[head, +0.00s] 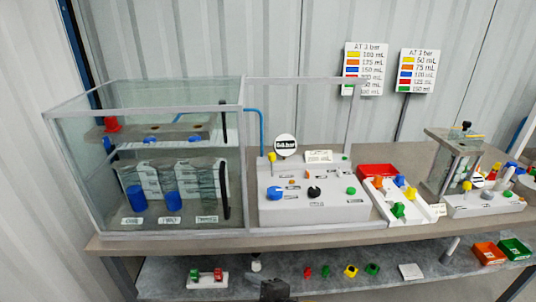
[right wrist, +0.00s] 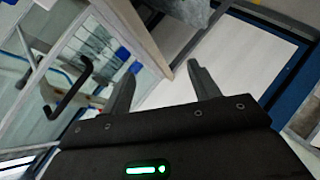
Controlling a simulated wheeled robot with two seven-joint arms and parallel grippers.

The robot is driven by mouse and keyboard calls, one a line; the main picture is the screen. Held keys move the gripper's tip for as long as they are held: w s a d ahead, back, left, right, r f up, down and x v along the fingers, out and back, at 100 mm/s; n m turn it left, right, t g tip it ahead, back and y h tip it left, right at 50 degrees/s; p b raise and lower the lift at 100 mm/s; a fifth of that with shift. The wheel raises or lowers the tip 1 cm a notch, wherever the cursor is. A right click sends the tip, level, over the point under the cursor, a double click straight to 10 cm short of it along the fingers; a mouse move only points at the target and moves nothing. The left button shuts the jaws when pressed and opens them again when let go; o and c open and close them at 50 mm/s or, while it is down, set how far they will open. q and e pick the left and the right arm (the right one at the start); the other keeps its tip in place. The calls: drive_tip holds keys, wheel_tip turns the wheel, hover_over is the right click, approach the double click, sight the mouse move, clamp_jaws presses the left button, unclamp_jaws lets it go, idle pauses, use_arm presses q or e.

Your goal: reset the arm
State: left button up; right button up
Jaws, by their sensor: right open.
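My right gripper (right wrist: 162,68) shows in the right wrist view with its two dark fingers spread apart and nothing between them. Beyond the fingers are a pale panel and a grey shelf or table edge. A dark part (head: 274,289), probably of my right arm, shows at the bottom middle of the head view, in front of the lower shelf. My left gripper is not in view.
A glass tank (head: 90,185) with a black handle (head: 225,165) stands at the left of the table (head: 330,233); the handle also shows in the right wrist view (right wrist: 68,100). A grey control panel (head: 315,212) stands beside it. The lower shelf (head: 330,285) holds small coloured parts.

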drive_tip(key=s+d+f+m+g+h, duration=0.2)
drive_tip(key=s+d+f+m+h, duration=0.15)
drive_tip(key=s+d+m, duration=0.45)
drive_tip(key=s+d+f+m+g+h, duration=0.2)
drive_tip(key=s+d+f+m, duration=0.3)
drive_tip(key=d, duration=0.6)
drive_tip(key=s+d+f+m+g+h, duration=0.1)
drive_tip(key=s+d+f+m+h, duration=0.2)
drive_tip(key=s+d+m, duration=0.45)
wheel_tip(320, 180, down, 24)
drive_tip(key=d+n+g, duration=0.2)
drive_tip(key=s+d+f+g, duration=0.1)
drive_tip(key=s+d+f, duration=0.1)
drive_tip(key=s+f, duration=1.5)
drive_tip(key=shift+s+d+f, duration=0.25)
drive_tip(key=shift+d+f, duration=0.05)
drive_tip(key=shift+f, duration=0.25)
drive_tip(key=shift+h, duration=0.25)
